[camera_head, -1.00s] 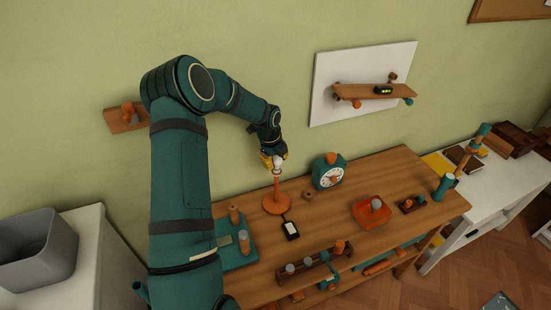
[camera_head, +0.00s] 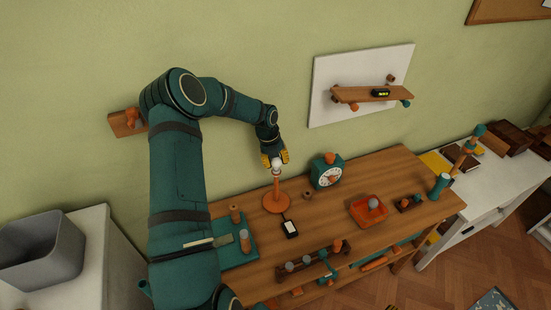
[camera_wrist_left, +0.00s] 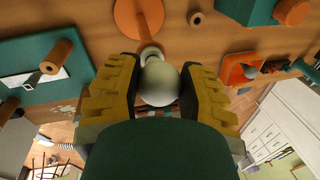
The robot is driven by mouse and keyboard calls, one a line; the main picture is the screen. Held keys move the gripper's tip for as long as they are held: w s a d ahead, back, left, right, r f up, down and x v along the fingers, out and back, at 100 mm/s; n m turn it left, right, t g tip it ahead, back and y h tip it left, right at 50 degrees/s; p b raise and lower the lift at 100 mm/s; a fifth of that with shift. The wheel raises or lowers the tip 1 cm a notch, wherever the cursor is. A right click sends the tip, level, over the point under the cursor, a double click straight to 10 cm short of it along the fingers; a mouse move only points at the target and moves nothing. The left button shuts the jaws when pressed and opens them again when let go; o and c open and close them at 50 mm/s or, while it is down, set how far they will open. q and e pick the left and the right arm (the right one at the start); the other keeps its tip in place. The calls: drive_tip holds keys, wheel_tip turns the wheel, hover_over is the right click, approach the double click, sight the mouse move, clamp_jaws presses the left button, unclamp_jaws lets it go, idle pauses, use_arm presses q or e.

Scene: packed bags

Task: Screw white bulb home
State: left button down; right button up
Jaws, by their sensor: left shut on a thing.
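The white bulb (camera_head: 276,162) sits at the top of an orange lamp stand (camera_head: 276,199) with a round base on the wooden workbench. My left gripper (camera_head: 274,158) is shut on the bulb from above. In the left wrist view the bulb (camera_wrist_left: 160,84) lies between the two yellow ribbed fingers, with a white collar above it in the picture, toward the orange stand. The fingers hide the bulb's sides, and I cannot tell how deep it sits in the socket. My right gripper is not in view.
A teal clock (camera_head: 328,171) stands right of the lamp. A small dark device with a white face (camera_head: 289,228) lies in front. An orange tray (camera_head: 369,211) is farther right, and a wooden peg rack (camera_head: 312,264) is at the front edge. Some bench between them is clear.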

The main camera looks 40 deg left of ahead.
use_arm(q)
drive_tip(key=shift+w+m, duration=0.1)
drive_tip(key=shift+m, duration=0.3)
drive_tip(key=m, duration=0.3)
drive_tip(key=c, duration=0.7)
unclamp_jaws()
drive_tip(key=shift+c, duration=0.2)
